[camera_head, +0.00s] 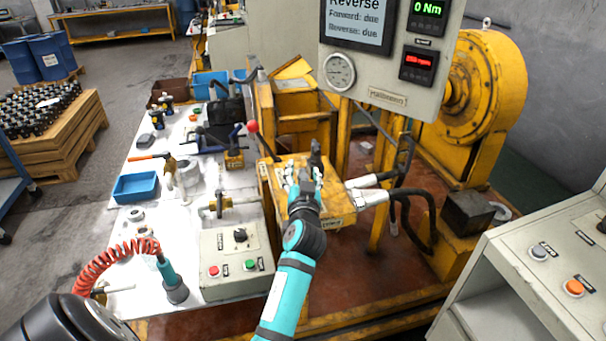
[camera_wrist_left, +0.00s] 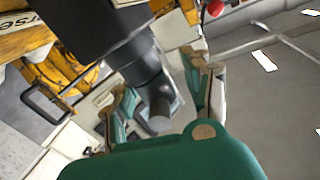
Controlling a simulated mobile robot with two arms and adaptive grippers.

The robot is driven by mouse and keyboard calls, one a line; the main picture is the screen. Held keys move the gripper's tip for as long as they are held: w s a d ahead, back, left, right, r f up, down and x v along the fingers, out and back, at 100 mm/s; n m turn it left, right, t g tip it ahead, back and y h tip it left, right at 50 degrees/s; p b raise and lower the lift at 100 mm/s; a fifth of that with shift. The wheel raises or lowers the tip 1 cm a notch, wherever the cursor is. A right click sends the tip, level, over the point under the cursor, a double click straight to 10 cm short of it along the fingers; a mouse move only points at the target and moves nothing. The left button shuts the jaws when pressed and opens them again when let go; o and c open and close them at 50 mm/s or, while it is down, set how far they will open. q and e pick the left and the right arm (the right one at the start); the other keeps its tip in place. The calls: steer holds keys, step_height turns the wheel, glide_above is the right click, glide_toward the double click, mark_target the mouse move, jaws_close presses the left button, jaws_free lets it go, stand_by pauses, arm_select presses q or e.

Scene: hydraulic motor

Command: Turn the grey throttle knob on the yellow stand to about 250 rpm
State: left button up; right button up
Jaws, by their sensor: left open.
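The yellow stand (camera_head: 339,203) is at the middle of the head view. A dark grey upright part (camera_head: 316,155), which looks like the throttle knob, rises at its top. My left gripper (camera_head: 304,178) is over the stand, close to this part, and hides some of it. In the left wrist view a thick dark grey cylinder (camera_wrist_left: 112,48) runs down between the spread fingers of my left gripper (camera_wrist_left: 165,88). The gripper is open; I cannot tell whether a finger touches the cylinder. My right gripper is out of view.
A hanging panel (camera_head: 400,99) with a gauge, green torque digits and small red rpm digits (camera_head: 417,60), perhaps 250, is above right. A red-knobbed lever (camera_head: 254,127) stands left of the stand. A grey button box (camera_head: 236,258) and cluttered white table are at left; hoses run at right.

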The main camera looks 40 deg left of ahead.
mark_target(303, 171)
arm_select(q)
steer(key=shift+r, duration=0.2)
step_height(303, 171, up, 10)
steer(key=shift+f, duration=0.2)
steer(key=shift+f, duration=0.15)
stand_by(0.6)
